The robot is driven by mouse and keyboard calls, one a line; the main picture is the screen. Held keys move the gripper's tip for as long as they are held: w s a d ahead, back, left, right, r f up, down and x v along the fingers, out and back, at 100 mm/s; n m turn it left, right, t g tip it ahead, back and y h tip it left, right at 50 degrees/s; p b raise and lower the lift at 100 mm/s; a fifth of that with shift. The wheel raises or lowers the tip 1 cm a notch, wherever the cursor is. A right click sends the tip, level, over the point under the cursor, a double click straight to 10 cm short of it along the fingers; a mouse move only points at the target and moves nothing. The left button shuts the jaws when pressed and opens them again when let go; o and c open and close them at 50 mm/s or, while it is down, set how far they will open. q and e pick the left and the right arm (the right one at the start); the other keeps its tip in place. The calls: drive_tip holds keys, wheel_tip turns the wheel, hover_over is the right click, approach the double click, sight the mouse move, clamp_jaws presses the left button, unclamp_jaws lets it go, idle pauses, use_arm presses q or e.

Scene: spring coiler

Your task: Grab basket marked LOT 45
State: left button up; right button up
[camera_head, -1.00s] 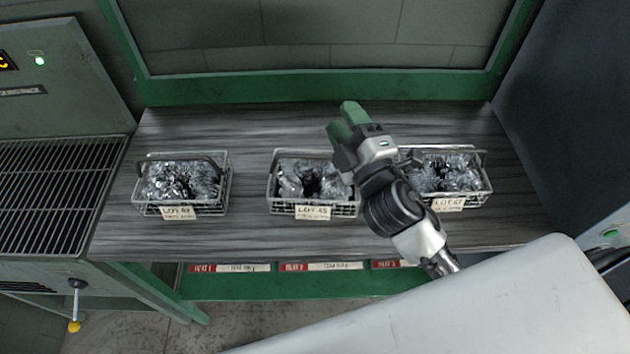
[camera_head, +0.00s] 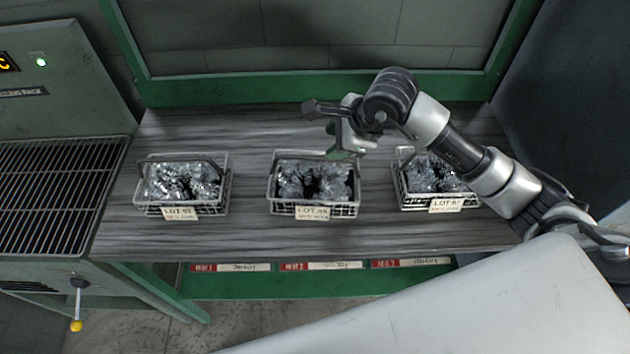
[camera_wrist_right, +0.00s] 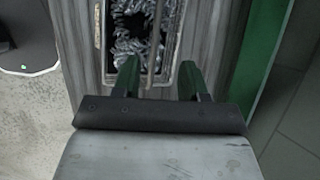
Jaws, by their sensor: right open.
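The wire basket marked LOT 45 (camera_head: 313,212) is the middle of three on the grey wood-grain table, filled with shiny metal coils. Its label faces the front edge. My right gripper (camera_head: 338,148) is above the basket's back right corner, with its green fingers pointing down. In the right wrist view the two green fingers (camera_wrist_right: 158,72) are apart with nothing held between them. A basket (camera_wrist_right: 177,42) with coils and a thin handle bar (camera_wrist_right: 158,40) lies ahead of them, partly past the frame's top edge. My left gripper is not in view.
Similar labelled baskets stand to the left (camera_head: 182,210) and right (camera_head: 447,205); my right arm passes close by the right one. A green frame (camera_head: 320,88) bounds the table's back. A dark rack (camera_head: 55,190) is at left. Table between the baskets is clear.

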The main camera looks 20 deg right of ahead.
sight(316, 157)
drive_tip(key=p+x, duration=0.1)
drive_tip(key=x, duration=0.1)
drive_tip(key=p+x, duration=0.1)
drive_tip(key=x, duration=0.5)
drive_tip(key=shift+s+a+f+p, duration=0.1)
drive_tip(key=shift+s+a+p, duration=0.15)
drive_tip(key=shift+a+p, duration=0.15)
drive_tip(key=shift+w+f, duration=0.1)
drive_tip(key=shift+f, duration=0.1)
drive_tip(key=shift+f+b, duration=0.25)
drive_tip(key=shift+b, duration=0.2)
clamp_jaws()
drive_tip(key=shift+f, duration=0.1)
idle(1.1)
